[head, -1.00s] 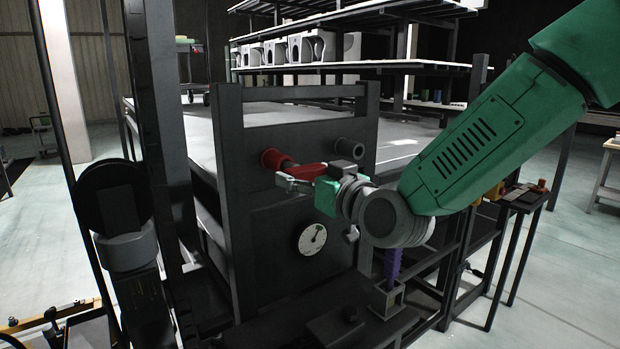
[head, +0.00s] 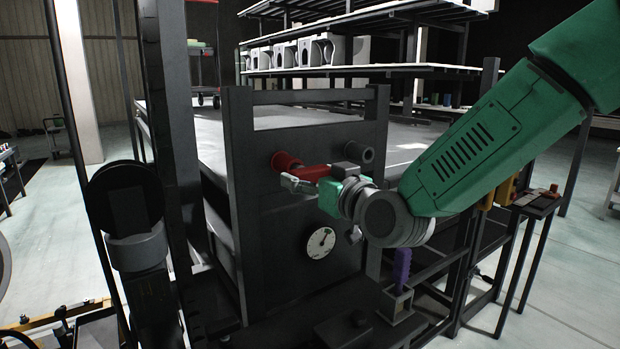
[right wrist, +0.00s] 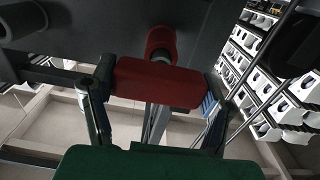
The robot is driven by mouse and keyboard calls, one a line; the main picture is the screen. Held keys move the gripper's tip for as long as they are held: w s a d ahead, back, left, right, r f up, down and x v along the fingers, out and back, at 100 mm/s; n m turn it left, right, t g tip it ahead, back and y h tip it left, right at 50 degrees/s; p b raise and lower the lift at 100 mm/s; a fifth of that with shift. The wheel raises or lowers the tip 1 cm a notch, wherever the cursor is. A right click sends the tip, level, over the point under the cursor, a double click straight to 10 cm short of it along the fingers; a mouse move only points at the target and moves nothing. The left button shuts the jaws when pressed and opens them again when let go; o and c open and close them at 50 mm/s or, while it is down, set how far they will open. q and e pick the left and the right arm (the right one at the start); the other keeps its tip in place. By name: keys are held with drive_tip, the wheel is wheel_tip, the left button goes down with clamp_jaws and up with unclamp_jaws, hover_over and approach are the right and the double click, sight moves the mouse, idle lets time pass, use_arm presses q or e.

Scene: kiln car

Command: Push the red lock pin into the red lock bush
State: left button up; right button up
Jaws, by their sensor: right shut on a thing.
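The red lock bush (head: 284,161) sticks out of the dark upright panel in the head view, and it also shows in the right wrist view (right wrist: 161,43). My right gripper (head: 303,179) is shut on the red lock pin (head: 316,171) in front of the panel. In the right wrist view the pin's red handle (right wrist: 160,83) lies crosswise between the two fingers. A short grey length of shank shows between handle and bush, in line with the bush mouth. The shank's tip is hidden, and its depth in the bush cannot be told. My left gripper is not in view.
A dark grey bush (head: 366,155) sits to the right on the same panel (head: 262,215). A round dial (head: 320,242) is below. A purple piece (head: 401,268) stands in a holder at lower right. White-decked shelves (head: 400,70) stand behind.

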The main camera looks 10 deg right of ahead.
drive_tip(key=shift+w+a, duration=0.2)
drive_tip(key=shift+w, duration=0.4)
idle(0.3)
idle(0.5)
drive_tip(key=o, duration=0.8)
drive_tip(key=shift+o, duration=0.2)
drive_tip(key=o, duration=0.9)
drive_tip(key=shift+s, duration=0.15)
drive_tip(key=shift+v, duration=2.2)
